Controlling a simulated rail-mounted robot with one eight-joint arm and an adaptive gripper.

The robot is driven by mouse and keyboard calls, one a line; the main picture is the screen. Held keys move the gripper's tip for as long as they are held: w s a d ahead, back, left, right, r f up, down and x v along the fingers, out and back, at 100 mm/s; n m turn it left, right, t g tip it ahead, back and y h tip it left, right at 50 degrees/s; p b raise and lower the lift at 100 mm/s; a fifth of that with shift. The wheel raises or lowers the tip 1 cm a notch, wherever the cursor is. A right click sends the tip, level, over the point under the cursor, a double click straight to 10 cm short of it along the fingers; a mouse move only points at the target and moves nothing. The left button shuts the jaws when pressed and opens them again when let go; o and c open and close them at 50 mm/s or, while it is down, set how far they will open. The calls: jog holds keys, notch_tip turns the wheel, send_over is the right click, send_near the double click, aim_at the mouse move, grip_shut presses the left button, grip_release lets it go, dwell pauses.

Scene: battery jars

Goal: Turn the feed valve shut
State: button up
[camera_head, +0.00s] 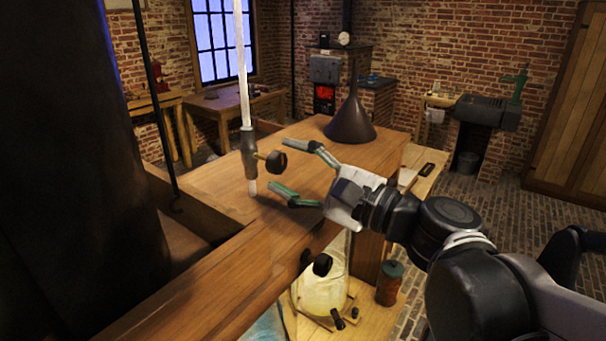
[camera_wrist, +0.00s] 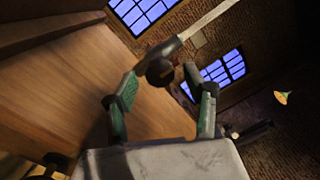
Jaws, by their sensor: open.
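The feed valve (camera_head: 250,149) is a dark metal body on a pale upright tube (camera_head: 242,62) above the wooden bench. Its round black knob (camera_head: 276,161) sticks out to the right, toward my gripper. My gripper (camera_head: 298,172) is open, with its two green-padded fingers pointing at the valve. The knob lies near the gap between the fingertips, apart from both as far as I can tell. In the wrist view the knob (camera_wrist: 160,71) shows ahead between the open fingers (camera_wrist: 163,92), with nothing held.
A dark funnel (camera_head: 350,123) stands on the wooden bench (camera_head: 225,195) behind my gripper. Below the bench edge are a pale glass jar (camera_head: 322,290) and a reddish-brown canister (camera_head: 390,283). A dark rod with a hook (camera_head: 176,205) hangs left of the valve.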

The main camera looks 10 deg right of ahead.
jog(key=r+v, duration=0.1)
jog(key=v, duration=0.8)
jog(key=shift+s+d+f, duration=0.3)
jog(key=shift+f, duration=0.15)
